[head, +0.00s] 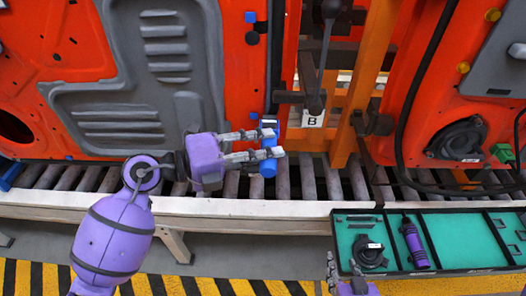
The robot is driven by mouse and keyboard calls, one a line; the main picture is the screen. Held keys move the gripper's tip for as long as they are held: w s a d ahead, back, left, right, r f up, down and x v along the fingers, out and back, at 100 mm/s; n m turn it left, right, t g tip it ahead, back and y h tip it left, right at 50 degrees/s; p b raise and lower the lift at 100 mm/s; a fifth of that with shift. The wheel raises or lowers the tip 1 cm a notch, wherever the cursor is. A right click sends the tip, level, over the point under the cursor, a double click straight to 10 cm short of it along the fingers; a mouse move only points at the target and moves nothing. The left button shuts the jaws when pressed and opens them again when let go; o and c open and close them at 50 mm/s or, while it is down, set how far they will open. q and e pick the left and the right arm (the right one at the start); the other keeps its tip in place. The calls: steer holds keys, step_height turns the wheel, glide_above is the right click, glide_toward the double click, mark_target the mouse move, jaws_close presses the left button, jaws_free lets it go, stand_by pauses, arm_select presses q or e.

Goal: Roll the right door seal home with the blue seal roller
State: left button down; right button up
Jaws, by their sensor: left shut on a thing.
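The blue seal roller (268,167) is between the fingers of my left gripper (268,144), which is shut on it. It is upright at the lower right edge of the left orange door (238,85). A black seal strip (276,60) runs down that door's right edge to just above the roller. I cannot tell whether roller and strip touch, as the fingers hide part of the roller. My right gripper (332,275) shows only partly at the bottom edge, by the tray; its opening is unclear.
A green-lined tray (450,231) at lower right holds a purple cylinder (415,243) and a black part (368,252). An orange post (363,75) and a "B" label (312,119) stand between the doors. The right orange door (455,100) carries a black cable. A roller conveyor (308,178) runs below.

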arm_select(q)
steer(key=shift+r+p, duration=0.4)
steer(key=shift+r, duration=1.1)
step_height(320, 180, up, 9)
arm_select(e)
steer(key=shift+w+r, duration=0.55)
steer(key=shift+r, duration=0.35)
arm_select(q)
steer(key=shift+r, duration=0.1)
step_height(320, 180, up, 19)
stand_by(2.8)
steer(key=s, duration=0.7)
stand_by(0.4)
